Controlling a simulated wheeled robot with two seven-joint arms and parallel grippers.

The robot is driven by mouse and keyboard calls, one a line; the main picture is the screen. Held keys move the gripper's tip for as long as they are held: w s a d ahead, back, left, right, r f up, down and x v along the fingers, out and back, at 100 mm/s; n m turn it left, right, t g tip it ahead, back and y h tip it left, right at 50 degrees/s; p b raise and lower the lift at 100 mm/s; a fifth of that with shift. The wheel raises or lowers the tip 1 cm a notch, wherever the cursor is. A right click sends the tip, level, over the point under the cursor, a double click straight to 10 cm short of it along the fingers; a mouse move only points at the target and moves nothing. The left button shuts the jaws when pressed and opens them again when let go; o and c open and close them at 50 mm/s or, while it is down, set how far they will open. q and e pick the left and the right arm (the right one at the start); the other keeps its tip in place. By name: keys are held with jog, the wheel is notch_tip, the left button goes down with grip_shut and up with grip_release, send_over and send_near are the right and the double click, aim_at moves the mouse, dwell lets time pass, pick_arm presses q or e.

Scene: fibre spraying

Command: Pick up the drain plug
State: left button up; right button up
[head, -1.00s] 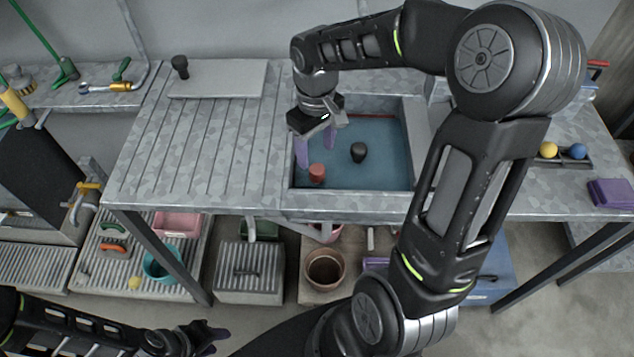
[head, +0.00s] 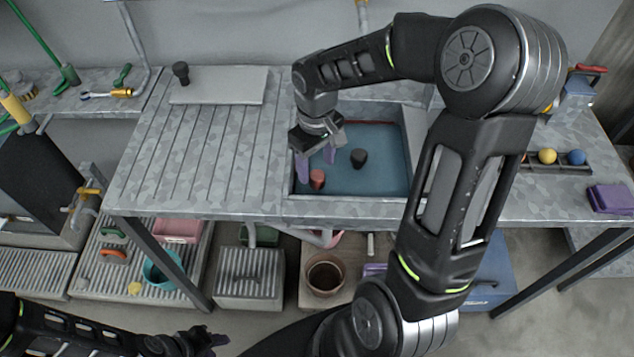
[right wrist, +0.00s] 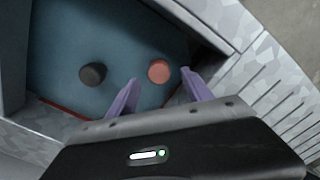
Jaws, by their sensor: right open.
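A reddish, round, stubby plug (head: 317,179) and a black one (head: 358,158) stand apart in the blue-floored sink (head: 385,178). I cannot tell for sure which is the drain plug. My right gripper (head: 316,168) is open, with its purple fingers reaching down into the sink's left side, by the reddish plug. In the right wrist view, the reddish plug (right wrist: 159,70) shows between the fingertips of the right gripper (right wrist: 160,77), and the black plug (right wrist: 93,74) lies to the left. No grip on either shows. My left gripper (head: 212,341) is low at the bottom, partly dark; its jaws are unclear.
A ribbed drainboard (head: 190,150) lies left of the sink, with a grey board (head: 220,86) and a black knobbed item (head: 181,72). On the right are a yellow ball (head: 547,156), a blue ball (head: 577,157) and a purple cloth-like stack (head: 612,197). The sink's walls surround the right gripper.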

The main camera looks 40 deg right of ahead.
aim_at(317, 174)
notch_tip(317, 174, down, 5)
jog(key=shift+d+r+p, duration=0.1)
jog(key=shift+r+p, duration=0.05)
jog(key=shift+p, duration=0.15)
jog(key=shift+c, duration=0.5)
grip_shut()
dwell(0.4)
